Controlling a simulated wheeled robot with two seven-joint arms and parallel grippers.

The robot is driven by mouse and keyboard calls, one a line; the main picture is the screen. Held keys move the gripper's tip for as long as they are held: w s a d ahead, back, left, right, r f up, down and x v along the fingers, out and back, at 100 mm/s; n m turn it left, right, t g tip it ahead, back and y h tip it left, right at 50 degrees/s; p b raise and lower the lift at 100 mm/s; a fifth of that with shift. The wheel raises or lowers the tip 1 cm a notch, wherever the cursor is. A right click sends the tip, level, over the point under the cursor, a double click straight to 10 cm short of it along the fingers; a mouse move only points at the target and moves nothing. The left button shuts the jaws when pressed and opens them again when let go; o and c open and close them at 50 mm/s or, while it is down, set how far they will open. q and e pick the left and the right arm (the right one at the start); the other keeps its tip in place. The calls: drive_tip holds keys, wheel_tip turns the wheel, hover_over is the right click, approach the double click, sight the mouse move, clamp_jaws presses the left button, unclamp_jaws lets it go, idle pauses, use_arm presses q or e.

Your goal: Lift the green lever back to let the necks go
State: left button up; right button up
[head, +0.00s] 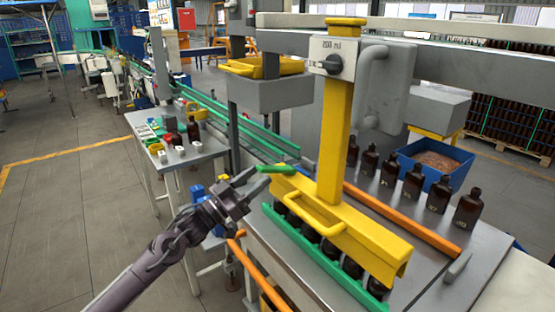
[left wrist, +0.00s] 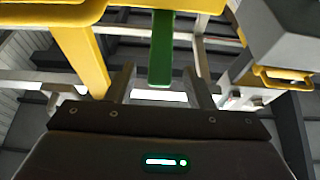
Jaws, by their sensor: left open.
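My left gripper (head: 260,179) is open at the lever's outer end. In the left wrist view the green lever (left wrist: 161,48) hangs in the gap between my two fingers (left wrist: 161,88), with space on both sides. Whether a finger touches it I cannot tell. Several dark bottles (head: 351,268) stand in a row under the beam, behind a green rail (head: 318,258); their necks are hidden by the beam. My right gripper is not in view.
A yellow handle (head: 312,214) juts from the beam's front. Several amber bottles (head: 412,184) stand behind an orange rail (head: 400,218), near a blue crate (head: 440,148). A grey box with a yellow tray (head: 265,68) hangs above my gripper. A small table (head: 198,152) stands left.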

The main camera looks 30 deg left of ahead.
sight(272, 167)
use_arm(q)
drive_tip(key=p+x, duration=0.1)
drive_tip(key=x, duration=0.4)
drive_tip(key=shift+w+d+r+p, duration=0.1)
drive_tip(key=shift+w+p, duration=0.25)
drive_tip(key=shift+w, duration=0.05)
clamp_jaws()
